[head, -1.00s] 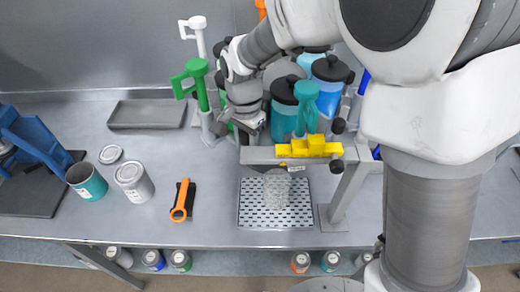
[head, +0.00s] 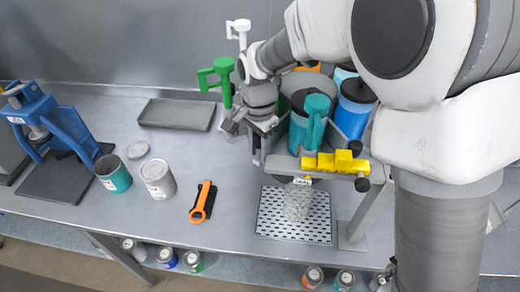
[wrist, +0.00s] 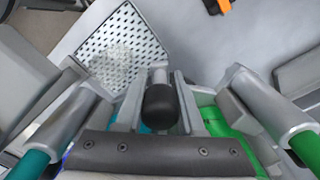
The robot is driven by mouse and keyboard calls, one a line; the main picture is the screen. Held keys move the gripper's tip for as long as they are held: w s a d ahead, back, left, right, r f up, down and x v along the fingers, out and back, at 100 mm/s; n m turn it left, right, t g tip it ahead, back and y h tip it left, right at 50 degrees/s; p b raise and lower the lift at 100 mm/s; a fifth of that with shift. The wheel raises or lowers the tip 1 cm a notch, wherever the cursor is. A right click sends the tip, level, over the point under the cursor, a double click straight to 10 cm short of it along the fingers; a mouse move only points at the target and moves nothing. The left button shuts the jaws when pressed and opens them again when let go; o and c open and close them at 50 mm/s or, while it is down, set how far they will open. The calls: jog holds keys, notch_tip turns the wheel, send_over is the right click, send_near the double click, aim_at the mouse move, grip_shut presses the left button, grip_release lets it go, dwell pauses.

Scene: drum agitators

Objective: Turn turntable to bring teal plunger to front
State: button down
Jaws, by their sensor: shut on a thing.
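The teal plunger handle (head: 316,108) rises from a teal drum (head: 299,135) with a dark lid. It stands on the front side of the turntable cluster, just behind and left of the yellow stepped block (head: 335,162). A blue drum (head: 352,110) with a black lid stands right of it. My gripper (head: 250,125) is low at the left of the cluster. In the wrist view my gripper (wrist: 160,95) is shut on a black knob (wrist: 160,110). Most of the turntable is hidden by the drums and my arm.

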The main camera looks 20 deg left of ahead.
jog(key=c, duration=0.8)
grip_release()
jog(key=shift+a, duration=0.1)
jog(key=shift+r, duration=0.1)
notch_tip(320, 180, up, 17)
jog(key=shift+r, duration=0.15)
jog(key=shift+s, duration=0.15)
